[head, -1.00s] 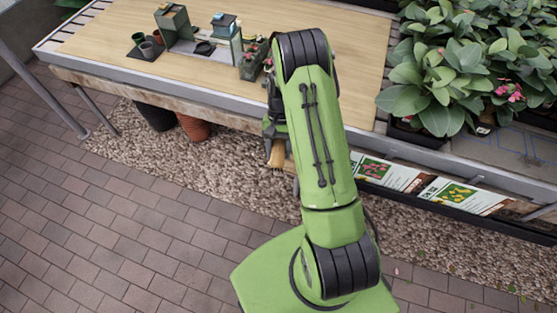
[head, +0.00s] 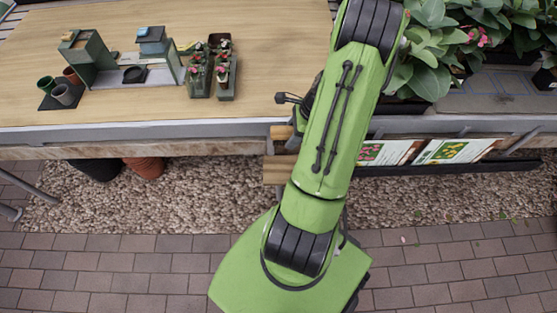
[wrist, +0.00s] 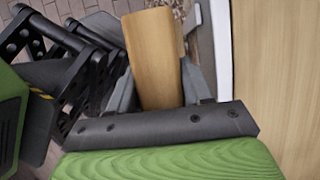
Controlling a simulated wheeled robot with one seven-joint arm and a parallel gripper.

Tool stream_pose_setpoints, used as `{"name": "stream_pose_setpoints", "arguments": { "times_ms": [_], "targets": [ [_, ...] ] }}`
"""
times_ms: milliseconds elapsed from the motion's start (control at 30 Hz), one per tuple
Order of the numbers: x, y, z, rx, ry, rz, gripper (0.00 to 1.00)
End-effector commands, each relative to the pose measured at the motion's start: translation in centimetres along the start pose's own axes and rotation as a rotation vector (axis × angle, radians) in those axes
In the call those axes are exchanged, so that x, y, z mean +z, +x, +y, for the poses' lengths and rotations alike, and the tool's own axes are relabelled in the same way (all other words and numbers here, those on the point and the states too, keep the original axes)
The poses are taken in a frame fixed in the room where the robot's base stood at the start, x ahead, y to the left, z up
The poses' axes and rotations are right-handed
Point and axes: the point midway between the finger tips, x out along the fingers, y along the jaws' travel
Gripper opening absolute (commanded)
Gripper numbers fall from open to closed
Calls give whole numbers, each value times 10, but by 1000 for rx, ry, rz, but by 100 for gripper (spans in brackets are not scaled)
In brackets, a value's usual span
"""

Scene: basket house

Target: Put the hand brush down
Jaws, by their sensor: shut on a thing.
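The hand brush (wrist: 153,45) shows in the wrist view as a pale wooden block between the fingers of my gripper (wrist: 158,88). My gripper is shut on it. In the head view, wooden parts of the brush (head: 279,170) stick out left of my green arm, at the front edge of the table (head: 270,60). The arm hides most of the gripper there. The bristles cannot be made out. The brush appears beside the table edge, not resting on the top; its height is hard to tell.
The wooden tabletop is bare between the potted flowers (head: 210,70) and my arm. A grey-green planter set (head: 90,55) and small pots (head: 62,92) stand at the left. Leafy plants (head: 425,60) fill the right side. Gravel and brick paving lie in front.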

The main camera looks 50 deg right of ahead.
Motion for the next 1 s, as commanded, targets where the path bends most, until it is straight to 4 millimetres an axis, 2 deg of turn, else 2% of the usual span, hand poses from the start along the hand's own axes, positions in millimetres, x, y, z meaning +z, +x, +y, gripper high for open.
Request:
{"name": "stream_pose_setpoints", "arguments": {
  "times_ms": [33,200,300,400,567,733,1000],
  "targets": [
    [-6,16,1,5,5,-2,21],
    [-27,67,1,7,1,-2,21],
    [-39,95,2,7,0,-1,21],
    [-46,112,1,5,-1,0,21],
    [-53,129,1,4,-3,0,20],
    [-65,159,1,4,-3,-1,20],
    [-66,160,1,4,-4,1,21]
  ]
}}
